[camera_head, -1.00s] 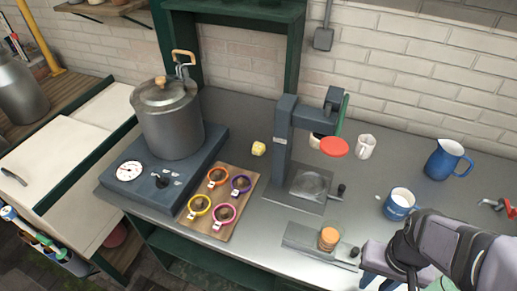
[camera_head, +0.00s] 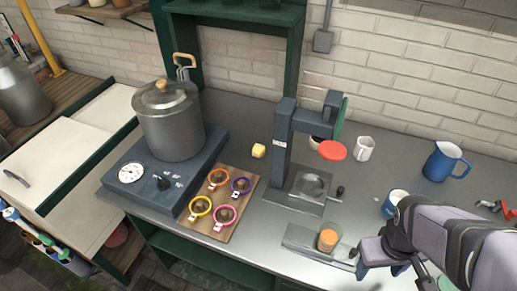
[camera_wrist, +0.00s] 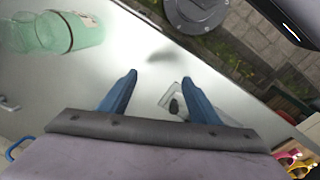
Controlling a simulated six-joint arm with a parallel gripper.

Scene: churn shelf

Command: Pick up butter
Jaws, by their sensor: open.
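The butter looks to be the small pale yellow block (camera_head: 259,150) on the steel counter in the head view. It sits between the pot's base and the grey press stand. My gripper (camera_head: 381,271) is at the lower right of the head view, near the counter's front edge, well to the right of the block and apart from it. In the wrist view my gripper (camera_wrist: 158,77) shows two blue fingers spread apart with nothing between them. I cannot make out the yellow block in the wrist view.
The grey press stand (camera_head: 283,148) with a red disc (camera_head: 333,151) stands between my gripper and the block. A small orange cylinder (camera_head: 328,240) is near my gripper. A board with coloured rings (camera_head: 235,226) lies front left. A blue mug (camera_head: 393,201) is partly hidden by my arm.

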